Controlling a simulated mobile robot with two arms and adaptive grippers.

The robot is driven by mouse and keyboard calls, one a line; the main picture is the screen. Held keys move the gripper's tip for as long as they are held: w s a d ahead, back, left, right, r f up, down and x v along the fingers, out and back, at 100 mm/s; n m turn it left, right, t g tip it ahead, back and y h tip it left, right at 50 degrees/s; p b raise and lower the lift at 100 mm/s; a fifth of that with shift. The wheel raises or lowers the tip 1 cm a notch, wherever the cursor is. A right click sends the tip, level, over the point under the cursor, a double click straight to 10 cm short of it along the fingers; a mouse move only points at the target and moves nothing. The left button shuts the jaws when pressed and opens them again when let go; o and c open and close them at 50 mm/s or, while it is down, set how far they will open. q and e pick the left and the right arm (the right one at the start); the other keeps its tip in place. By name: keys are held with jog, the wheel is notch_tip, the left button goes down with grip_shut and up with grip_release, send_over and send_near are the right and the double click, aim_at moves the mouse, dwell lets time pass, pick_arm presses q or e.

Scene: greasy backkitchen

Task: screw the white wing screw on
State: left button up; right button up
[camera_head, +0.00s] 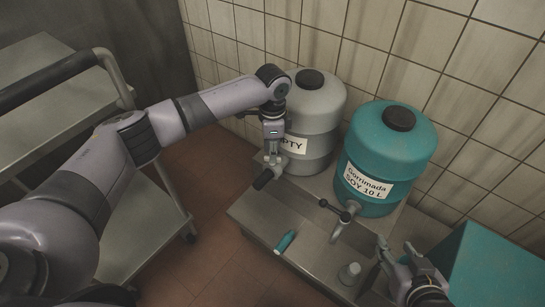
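No white wing screw can be made out for certain. A small whitish piece (350,272) with a narrower top stands on the metal counter (262,222) near its front; it is too small to identify. My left gripper (270,168) points down in front of the grey drum (318,108), at a dark cylindrical part (264,179). Whether its fingers are shut on that part cannot be told. My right gripper (395,246) is at the lower right with its fingers apart, right of the whitish piece. A metal tap (340,230) with a black bar handle sits before the teal drum (402,145).
A teal marker-like object (285,242) lies on the counter left of the tap. A teal box (490,265) stands beside my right gripper. A metal cart (130,235) is at the left. A tiled wall (470,80) closes the back.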

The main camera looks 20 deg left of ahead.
pick_arm(q)
jog(key=shift+f+b, duration=0.7)
jog(key=shift+b, duration=0.35)
jog(key=shift+f+b, duration=0.5)
jog(key=shift+b, duration=0.4)
jog(key=shift+c, duration=0.2)
grip_shut()
pick_arm(e)
jog(key=w+a+r+t+y, duration=0.1)
jog(key=w+r+t, duration=0.1)
jog(key=r+t, duration=0.3)
jog(key=w+a+r+t+y, duration=0.2)
jog(key=r+t, duration=0.3)
jog(key=r, duration=0.6)
jog(key=shift+w+a+r+t, duration=0.2)
jog(key=shift+a+r+t, duration=0.1)
jog(key=shift+r+t, duration=0.1)
pick_arm(q)
jog(key=shift+s+d+n, duration=0.1)
jog(key=shift+n, duration=0.8)
jog(key=n, duration=0.5)
jog(key=shift+c, duration=1.6)
grip_release()
jog(key=shift+n, duration=1.1)
jog(key=o, duration=0.4)
jog(key=shift+c, duration=0.2)
